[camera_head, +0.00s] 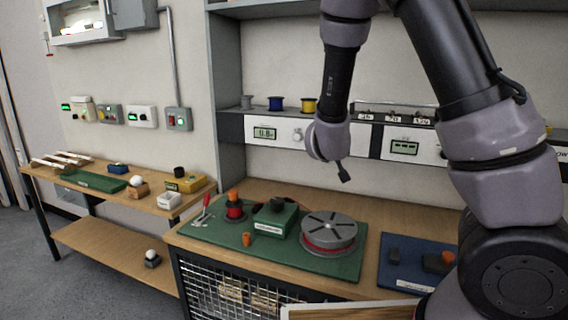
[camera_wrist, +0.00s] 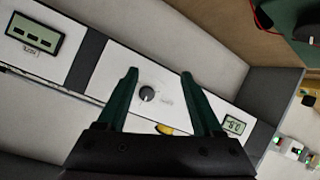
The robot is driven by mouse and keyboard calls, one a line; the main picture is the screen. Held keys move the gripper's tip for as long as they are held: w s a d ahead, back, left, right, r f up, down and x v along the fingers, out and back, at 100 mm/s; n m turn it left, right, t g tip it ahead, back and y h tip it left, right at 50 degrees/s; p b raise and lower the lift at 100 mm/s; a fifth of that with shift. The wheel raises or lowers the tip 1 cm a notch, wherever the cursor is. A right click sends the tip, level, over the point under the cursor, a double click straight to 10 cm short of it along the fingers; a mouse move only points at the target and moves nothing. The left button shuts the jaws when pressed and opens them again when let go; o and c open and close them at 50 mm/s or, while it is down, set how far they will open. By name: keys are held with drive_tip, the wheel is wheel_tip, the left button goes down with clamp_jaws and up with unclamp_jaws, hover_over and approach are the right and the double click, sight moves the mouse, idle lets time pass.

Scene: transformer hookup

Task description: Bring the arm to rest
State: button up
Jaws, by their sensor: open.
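My gripper (camera_wrist: 160,95) shows in the wrist view as two dark green fingers, spread apart with nothing between them. Behind the gap is a white panel with a round knob (camera_wrist: 147,94). In the head view my arm reaches in from the right and its wrist hangs above the back of the workbench (camera_head: 400,197), in front of the instrument shelf. The gripper's fingertips do not show clearly there. The arm is clear of the green board (camera_head: 212,233) and the things on it.
The green board carries a grey disc reel (camera_head: 329,229), a dark green block (camera_head: 275,217) and a red-orange post (camera_head: 234,207). A blue mat (camera_head: 398,262) lies to the right. Spools (camera_head: 275,103) and meters (camera_head: 265,133) line the shelf. A side table (camera_head: 75,167) stands left.

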drive_tip(key=s+d+r+m+g+y, duration=0.25)
drive_tip(key=s+r+y, duration=0.45)
drive_tip(key=s+r, duration=0.45)
drive_tip(key=s+d+r+m+g, duration=0.1)
drive_tip(key=s+d+r, duration=0.1)
drive_tip(key=s, duration=0.5)
drive_tip(key=s+d+r+m+g, duration=0.1)
drive_tip(key=s+d+r, duration=0.2)
drive_tip(key=s+r, duration=0.2)
drive_tip(key=s, duration=0.3)
drive_tip(key=shift+s+r+m+h, duration=0.25)
drive_tip(key=shift+s+m+h, duration=0.05)
drive_tip(key=shift+m+h, duration=0.1)
